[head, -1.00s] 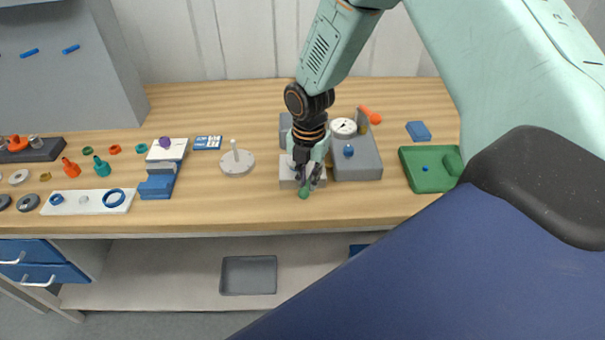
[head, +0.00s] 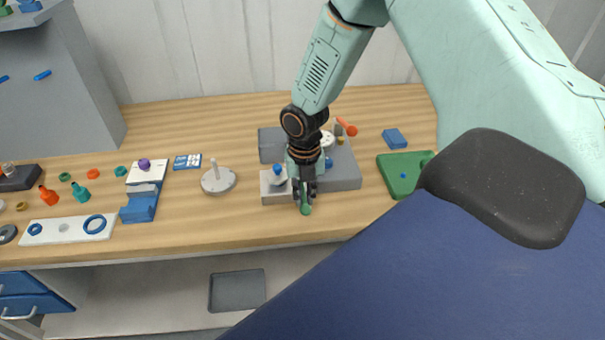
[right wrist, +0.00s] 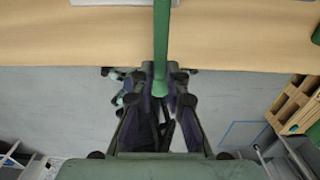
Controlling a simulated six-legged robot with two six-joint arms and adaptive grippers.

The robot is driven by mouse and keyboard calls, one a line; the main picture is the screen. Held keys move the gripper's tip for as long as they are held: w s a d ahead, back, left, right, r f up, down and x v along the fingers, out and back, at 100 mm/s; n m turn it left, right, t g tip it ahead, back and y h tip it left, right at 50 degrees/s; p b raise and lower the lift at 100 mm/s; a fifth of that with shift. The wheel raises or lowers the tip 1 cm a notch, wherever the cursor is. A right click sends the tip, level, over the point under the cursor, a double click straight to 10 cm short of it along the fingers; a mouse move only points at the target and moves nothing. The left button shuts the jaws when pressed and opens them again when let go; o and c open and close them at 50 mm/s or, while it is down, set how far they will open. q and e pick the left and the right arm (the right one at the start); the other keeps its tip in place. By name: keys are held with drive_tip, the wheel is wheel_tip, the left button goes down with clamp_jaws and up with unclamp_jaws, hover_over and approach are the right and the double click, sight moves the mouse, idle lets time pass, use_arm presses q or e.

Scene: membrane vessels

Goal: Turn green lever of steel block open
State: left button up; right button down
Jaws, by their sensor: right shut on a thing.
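The pale steel block (head: 274,196) sits near the front of the wooden bench, partly hidden behind my right gripper. A white rounded part with a blue knob (head: 277,170) shows on its top. The green lever (head: 305,209) sticks out at the block's right front, pointing toward the bench's front edge. My right gripper (head: 305,192) is shut on the green lever from above. In the right wrist view the lever (right wrist: 161,45) runs straight down between the fingertips of the gripper (right wrist: 160,90). My left gripper is out of view.
A grey block with a gauge (head: 345,175) stands right behind the steel block, with an orange handle (head: 347,127) beyond. A round plate with a peg (head: 218,181) is to the left. A green tray (head: 398,178) lies right. The bench front is clear.

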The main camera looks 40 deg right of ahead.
sight(305, 201)
drive_tip(key=c, duration=1.7)
unclamp_jaws()
drive_tip(key=shift+o, duration=0.4)
drive_tip(key=shift+d+f, duration=0.1)
wheel_tip(305, 201, up, 12)
